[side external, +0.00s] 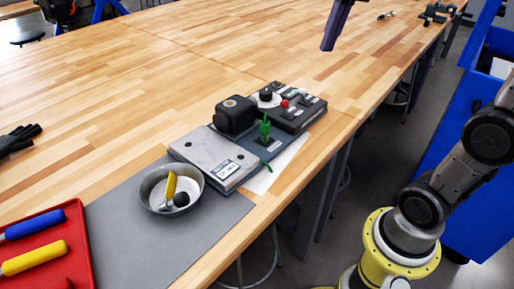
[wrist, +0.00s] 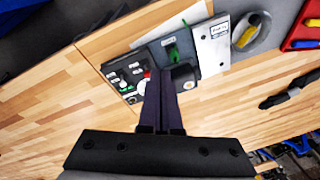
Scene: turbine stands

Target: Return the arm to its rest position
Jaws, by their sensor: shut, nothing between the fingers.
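My gripper (side external: 329,44) hangs at the top of the side external view, high above the wooden bench and behind the control panel. Only its dark purple fingers show there. In the wrist view the two fingers (wrist: 160,78) lie together, shut and empty, pointing toward the bench device. The fingers touch nothing that I can see.
The wooden bench (side external: 150,75) is wide and mostly clear. On it stand a control panel (side external: 290,108), a black block (side external: 235,115), a green part (side external: 265,130), a grey plate (side external: 215,152), a metal bowl (side external: 152,197) and a red tray (side external: 75,268).

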